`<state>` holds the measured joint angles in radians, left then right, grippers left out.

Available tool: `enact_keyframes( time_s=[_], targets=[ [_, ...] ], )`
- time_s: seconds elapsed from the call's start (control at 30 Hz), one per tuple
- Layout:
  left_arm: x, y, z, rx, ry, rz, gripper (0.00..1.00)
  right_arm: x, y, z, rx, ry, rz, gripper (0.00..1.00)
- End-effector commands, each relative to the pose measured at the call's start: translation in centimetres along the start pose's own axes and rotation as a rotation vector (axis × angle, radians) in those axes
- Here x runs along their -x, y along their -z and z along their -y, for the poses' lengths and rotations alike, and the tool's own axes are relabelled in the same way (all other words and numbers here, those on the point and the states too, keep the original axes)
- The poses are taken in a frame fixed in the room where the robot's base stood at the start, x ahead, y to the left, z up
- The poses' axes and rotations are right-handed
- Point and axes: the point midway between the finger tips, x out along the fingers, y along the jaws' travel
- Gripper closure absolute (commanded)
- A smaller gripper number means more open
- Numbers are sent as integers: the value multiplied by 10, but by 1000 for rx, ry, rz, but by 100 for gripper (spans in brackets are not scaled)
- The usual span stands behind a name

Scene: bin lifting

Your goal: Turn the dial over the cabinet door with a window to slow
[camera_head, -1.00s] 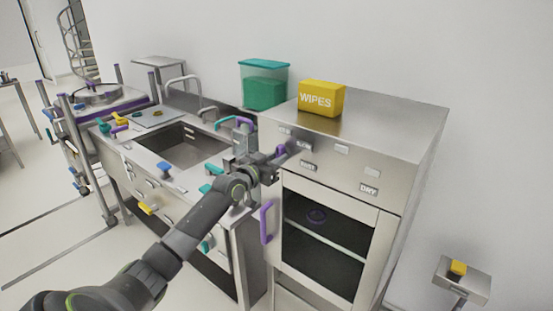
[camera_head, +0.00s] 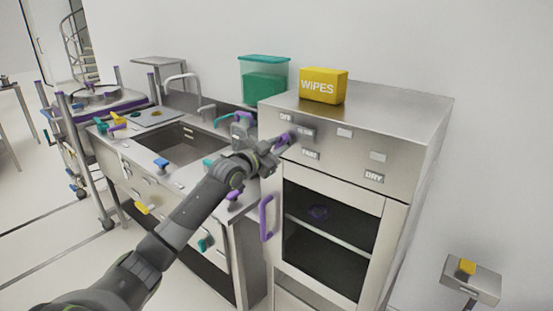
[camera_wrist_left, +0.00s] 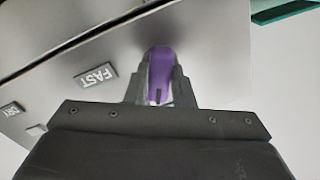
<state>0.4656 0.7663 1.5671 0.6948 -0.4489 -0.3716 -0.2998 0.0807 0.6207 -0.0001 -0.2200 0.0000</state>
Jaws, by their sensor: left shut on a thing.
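The steel cabinet (camera_head: 341,172) has a door with a dark window (camera_head: 330,262) and a purple handle (camera_head: 266,218). Its front panel above the door carries labels, among them one reading FAST (camera_wrist_left: 96,76) in the left wrist view and one reading DRY (camera_head: 374,177). The purple dial (camera_wrist_left: 160,72) sits on this panel. My left gripper (camera_wrist_left: 160,95) is shut on the dial, with a finger on each side of it. In the head view the gripper (camera_head: 284,141) covers most of the dial. The slow label cannot be read clearly. My right gripper is not in view.
A sink counter (camera_head: 182,143) with colored handles lies left of the cabinet. A small stand with a yellow item (camera_head: 467,267) is at the right.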

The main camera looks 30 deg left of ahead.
Motion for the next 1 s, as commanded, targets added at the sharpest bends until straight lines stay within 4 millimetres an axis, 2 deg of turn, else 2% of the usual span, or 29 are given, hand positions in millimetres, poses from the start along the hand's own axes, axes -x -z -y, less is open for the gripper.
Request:
enact_keyframes(
  time_s=[0.03,0.3,0.6,1.0],
  targets=[
    [0,-5,-2,-42,1,-3,100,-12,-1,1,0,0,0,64],
    [0,-2,-2,-244,0,-1,100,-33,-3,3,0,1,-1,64],
    [0,-1,-1,-377,0,1,100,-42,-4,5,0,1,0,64],
    [0,0,0,-414,-1,2,100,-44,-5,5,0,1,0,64]
  ],
)
